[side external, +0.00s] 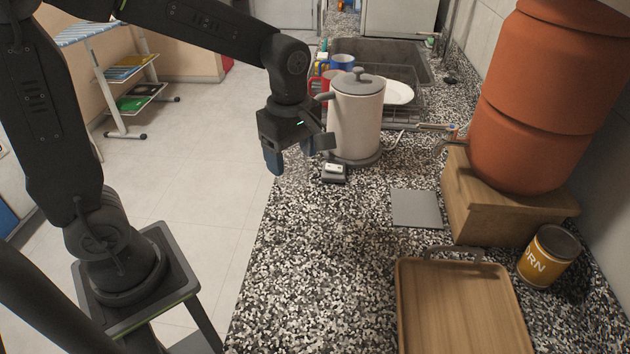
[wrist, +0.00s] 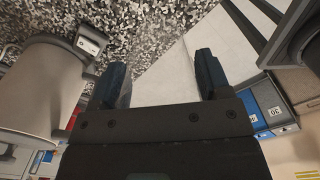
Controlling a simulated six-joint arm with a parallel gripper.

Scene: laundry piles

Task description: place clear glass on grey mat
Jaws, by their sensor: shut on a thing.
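My gripper (side external: 296,156) hangs at the left edge of the counter, in front of the white kettle-like pot. In the wrist view its blue-tipped fingers (wrist: 159,78) stand apart, shut on the clear glass (wrist: 152,90), which is so see-through that its outline hardly shows. The grey mat (side external: 416,208) lies flat and bare on the speckled counter, right of and nearer than my gripper, beside the wooden stand. The mat is not in the wrist view.
The pot (side external: 357,122) stands close behind my gripper, with a small grey device (side external: 333,172) before it. A wooden stand (side external: 500,205) bears a terracotta vessel (side external: 535,100). A wooden tray (side external: 460,310) and yellow can (side external: 548,257) lie nearer. The front-left counter is clear.

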